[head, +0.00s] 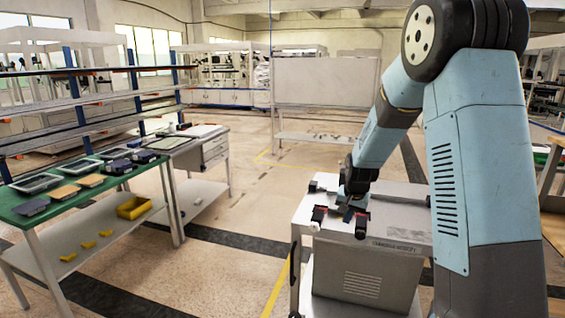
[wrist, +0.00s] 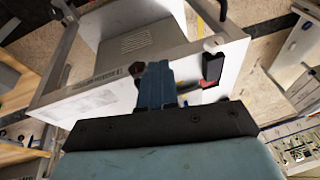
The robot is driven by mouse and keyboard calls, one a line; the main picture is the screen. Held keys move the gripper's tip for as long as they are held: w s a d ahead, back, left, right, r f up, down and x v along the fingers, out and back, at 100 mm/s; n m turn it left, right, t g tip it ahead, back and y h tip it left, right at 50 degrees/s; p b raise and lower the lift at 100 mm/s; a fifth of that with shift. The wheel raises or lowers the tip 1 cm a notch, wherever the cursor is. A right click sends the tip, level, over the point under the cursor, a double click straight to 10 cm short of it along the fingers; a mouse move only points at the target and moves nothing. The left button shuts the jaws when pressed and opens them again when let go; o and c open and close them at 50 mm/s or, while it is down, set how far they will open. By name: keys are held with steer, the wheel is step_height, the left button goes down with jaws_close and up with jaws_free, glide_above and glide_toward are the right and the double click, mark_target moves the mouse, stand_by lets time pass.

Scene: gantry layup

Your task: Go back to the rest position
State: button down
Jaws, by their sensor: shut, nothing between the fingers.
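My gripper (head: 345,212) hangs from my blue arm over the near left part of a white-topped metal cart in the head view. In the wrist view, my gripper (wrist: 158,68) shows its blue fingers together, with nothing visible between them. The cart top (head: 402,216) is pale and also shows in the wrist view (wrist: 100,96). A black and red item (head: 362,228) sits at the cart's front edge, close to the gripper. Another black and red item (head: 319,214) is to its left. I cannot tell whether the gripper touches the cart.
A green-topped table (head: 20,208) at the left bears several flat panels and devices. A yellow bin (head: 134,207) and several yellow pieces lie on its lower shelf. A pale board stand (head: 325,85) is behind. The floor between table and cart is clear.

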steer(key=s+r+n, duration=0.1)
steer(key=s+r, duration=0.7)
steer(key=r, duration=0.3)
steer(key=s+r+n, duration=0.1)
steer(key=s+r, duration=0.3)
steer(key=s, duration=0.5)
steer(key=s+d+r+n+t, duration=0.1)
steer(key=s+r, duration=0.2)
steer(key=s, duration=0.7)
steer(key=s+d+r+n+t, duration=0.1)
steer(key=s+r, duration=0.3)
steer(key=s, duration=0.5)
steer(key=shift+s+r+n, duration=0.3)
steer(key=shift+n, duration=0.1)
